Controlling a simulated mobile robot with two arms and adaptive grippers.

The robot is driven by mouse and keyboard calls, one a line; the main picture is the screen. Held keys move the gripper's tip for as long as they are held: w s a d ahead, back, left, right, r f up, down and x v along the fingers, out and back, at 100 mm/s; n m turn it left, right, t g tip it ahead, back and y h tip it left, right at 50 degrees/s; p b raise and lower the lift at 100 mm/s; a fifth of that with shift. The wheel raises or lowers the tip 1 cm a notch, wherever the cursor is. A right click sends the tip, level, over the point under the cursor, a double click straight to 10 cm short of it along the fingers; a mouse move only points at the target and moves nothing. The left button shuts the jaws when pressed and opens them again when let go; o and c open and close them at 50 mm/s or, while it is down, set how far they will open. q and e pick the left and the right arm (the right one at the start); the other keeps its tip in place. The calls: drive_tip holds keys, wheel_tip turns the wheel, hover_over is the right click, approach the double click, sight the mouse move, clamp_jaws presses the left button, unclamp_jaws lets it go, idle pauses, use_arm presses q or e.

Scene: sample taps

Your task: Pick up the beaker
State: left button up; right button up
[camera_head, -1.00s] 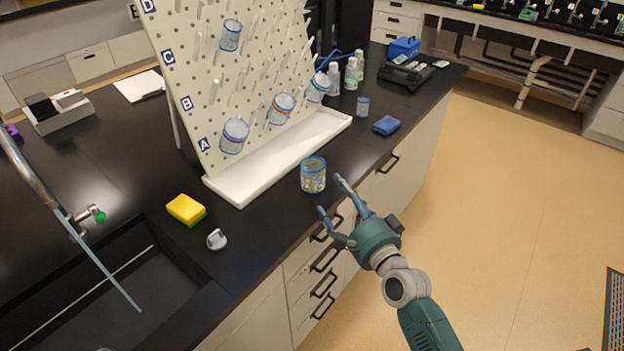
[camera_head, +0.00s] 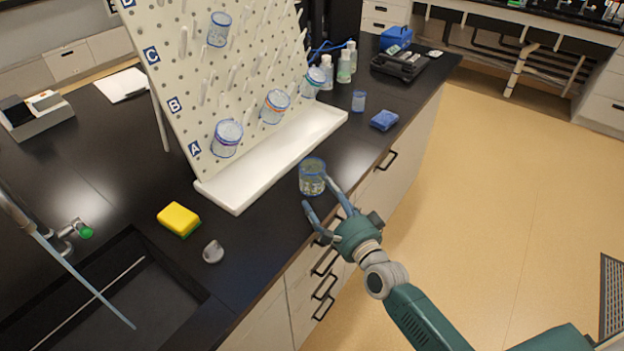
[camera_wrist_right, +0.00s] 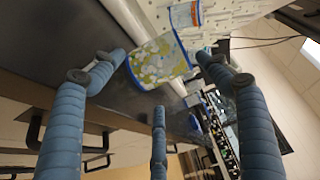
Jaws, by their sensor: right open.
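A clear beaker (camera_head: 312,178) with blue rims and a yellow-green mottled pattern stands upright on the black bench, in front of the white tray. In the right wrist view the beaker (camera_wrist_right: 158,62) appears tilted between the fingers. My right gripper (camera_head: 318,194) is open, with its fingers spread at the beaker's near right side. In the right wrist view the gripper (camera_wrist_right: 159,62) shows one finger on each side of the beaker and a third below; I cannot tell whether any touches it. My left gripper is not in view.
A pegboard rack (camera_head: 200,85) holding several beakers stands behind the white tray (camera_head: 236,198). A yellow sponge (camera_head: 179,219), a small grey item (camera_head: 213,251) and the sink (camera_head: 90,290) lie to the left. A small beaker (camera_head: 359,101) and blue cloth (camera_head: 384,120) lie farther back.

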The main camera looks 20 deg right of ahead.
sight(318, 184)
drive_tip(key=shift+w+a+f, duration=0.1)
drive_tip(key=shift+w, duration=0.25)
drive_tip(key=w, duration=0.2)
drive_tip(key=shift+w+a+r, duration=0.25)
drive_tip(key=shift+w, duration=0.1)
drive_tip(key=shift+w+a+f+p, duration=0.1)
drive_tip(key=shift+w+p, duration=0.05)
drive_tip(key=shift+w, duration=0.4)
drive_tip(key=shift+w+a+f+p, duration=0.1)
drive_tip(key=shift+w+p, duration=0.05)
drive_tip(key=shift+w, duration=0.55)
drive_tip(key=shift+s, duration=0.1)
drive_tip(key=c, duration=1)
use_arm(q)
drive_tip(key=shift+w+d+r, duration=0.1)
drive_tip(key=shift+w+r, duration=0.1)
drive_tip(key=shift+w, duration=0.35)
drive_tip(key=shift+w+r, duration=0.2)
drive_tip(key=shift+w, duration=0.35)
use_arm(e)
drive_tip(key=shift+o, duration=0.2)
